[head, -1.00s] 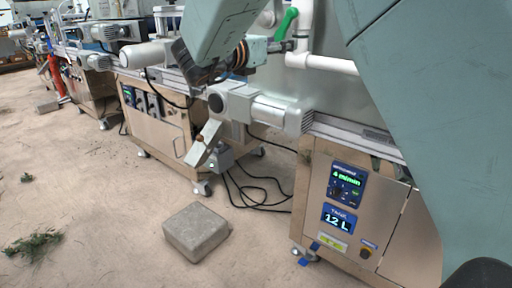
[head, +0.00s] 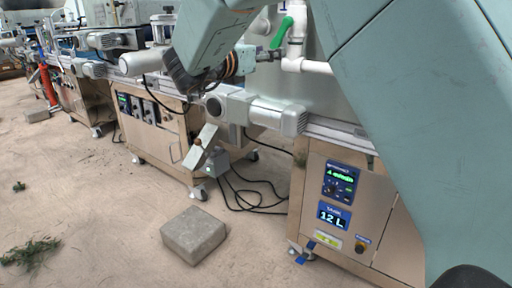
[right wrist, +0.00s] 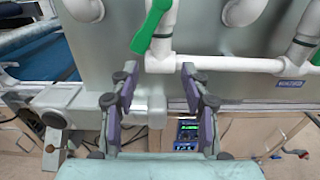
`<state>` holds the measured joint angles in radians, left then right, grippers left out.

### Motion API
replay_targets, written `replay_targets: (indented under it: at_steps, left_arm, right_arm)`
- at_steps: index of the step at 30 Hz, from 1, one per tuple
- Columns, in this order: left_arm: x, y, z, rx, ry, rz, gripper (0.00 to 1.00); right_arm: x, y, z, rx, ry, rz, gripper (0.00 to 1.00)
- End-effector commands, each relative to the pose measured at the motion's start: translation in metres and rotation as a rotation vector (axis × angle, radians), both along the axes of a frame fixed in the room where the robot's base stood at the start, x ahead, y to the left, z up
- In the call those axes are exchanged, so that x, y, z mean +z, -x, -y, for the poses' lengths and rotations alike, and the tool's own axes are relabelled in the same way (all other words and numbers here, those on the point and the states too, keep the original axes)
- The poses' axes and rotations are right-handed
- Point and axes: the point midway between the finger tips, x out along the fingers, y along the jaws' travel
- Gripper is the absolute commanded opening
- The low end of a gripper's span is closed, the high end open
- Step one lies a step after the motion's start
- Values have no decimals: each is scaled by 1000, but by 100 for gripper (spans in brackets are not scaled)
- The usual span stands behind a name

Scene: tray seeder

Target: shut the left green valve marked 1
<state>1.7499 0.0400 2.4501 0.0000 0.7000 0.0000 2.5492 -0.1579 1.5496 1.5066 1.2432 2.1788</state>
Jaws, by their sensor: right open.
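A green valve handle (head: 281,32) is on a white pipe (head: 296,38) at the top of the head view. It stands near upright, slightly tilted, along the pipe. It also shows at the top of the right wrist view (right wrist: 150,27), its lower end left of the pipe. No number is legible on it. My right gripper (right wrist: 159,72) is open and empty, its two fingertips below the handle and apart on either side of the pipe elbow. In the head view the right gripper (head: 268,55) shows small and dark just below the handle. My left gripper is not in view.
A white horizontal pipe (right wrist: 232,64) runs right from the elbow to another upright pipe with a blue label (right wrist: 291,84). A grey tank wall stands behind. Below is a steel cabinet with displays (head: 333,217). A concrete block (head: 194,235) lies on the floor.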

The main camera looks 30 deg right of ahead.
Motion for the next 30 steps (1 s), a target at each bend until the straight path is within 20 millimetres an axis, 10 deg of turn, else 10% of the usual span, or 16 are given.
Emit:
replay_targets:
  at_steps: [30]
  left_arm:
    - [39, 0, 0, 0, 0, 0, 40]
  right_arm:
    - [-167, -8, -11, 390, 531, -1108, 47]
